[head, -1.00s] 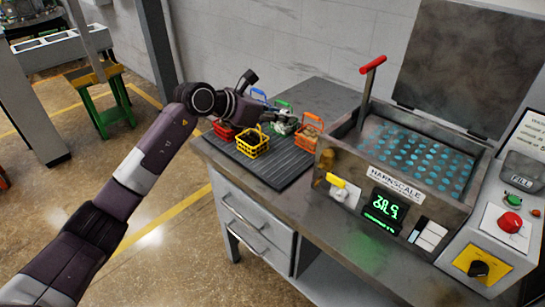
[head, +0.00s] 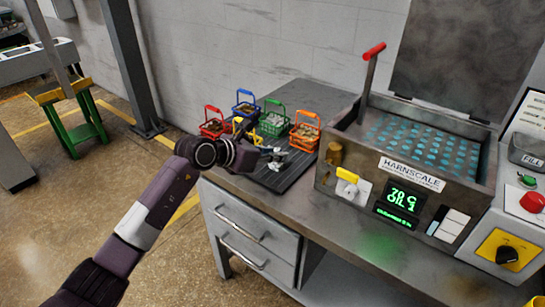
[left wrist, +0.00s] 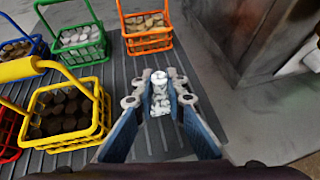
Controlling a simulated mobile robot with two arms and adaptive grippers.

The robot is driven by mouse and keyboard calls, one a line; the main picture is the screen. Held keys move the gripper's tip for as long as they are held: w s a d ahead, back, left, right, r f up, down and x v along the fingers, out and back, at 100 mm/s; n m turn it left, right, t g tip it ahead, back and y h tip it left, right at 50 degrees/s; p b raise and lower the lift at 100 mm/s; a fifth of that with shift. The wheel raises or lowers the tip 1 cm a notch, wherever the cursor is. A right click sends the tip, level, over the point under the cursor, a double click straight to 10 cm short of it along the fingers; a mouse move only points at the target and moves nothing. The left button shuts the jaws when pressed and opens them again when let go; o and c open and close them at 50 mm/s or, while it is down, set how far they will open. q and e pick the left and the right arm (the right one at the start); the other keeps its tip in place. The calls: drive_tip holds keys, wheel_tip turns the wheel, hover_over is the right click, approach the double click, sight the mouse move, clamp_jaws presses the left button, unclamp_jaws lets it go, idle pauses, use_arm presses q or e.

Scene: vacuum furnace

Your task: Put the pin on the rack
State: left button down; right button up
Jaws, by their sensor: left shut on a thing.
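My left gripper (head: 277,158) is low over the front right part of the ribbed mat, beside the baskets. In the left wrist view the gripper (left wrist: 160,88) is shut on a small silvery, shiny piece, which looks like the pin (left wrist: 160,98). The pin stands between the fingertips and its lower end is hard to make out. Nothing in view is clearly a separate rack. The open machine has a panel of teal round spots (head: 425,145) inside, which may be the rack. My right gripper is not in view.
A red basket (head: 213,127), blue basket (head: 245,108), green basket (head: 272,122) and orange basket (head: 305,135) hold small pieces. A yellow basket (left wrist: 65,118) of dark pieces is close left of the gripper. The machine's wall and red-knobbed lever (head: 371,75) stand to the right.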

use_arm(q)
drive_tip(key=shift+s+d+r, duration=0.1)
drive_tip(key=shift+d, duration=0.3)
drive_tip(key=c, duration=2.4)
unclamp_jaws()
drive_tip(key=shift+s+f, duration=0.1)
drive_tip(key=shift+f, duration=0.1)
drive_tip(key=o, duration=0.4)
drive_tip(key=shift+a, duration=0.15)
drive_tip(key=shift+o, duration=0.2)
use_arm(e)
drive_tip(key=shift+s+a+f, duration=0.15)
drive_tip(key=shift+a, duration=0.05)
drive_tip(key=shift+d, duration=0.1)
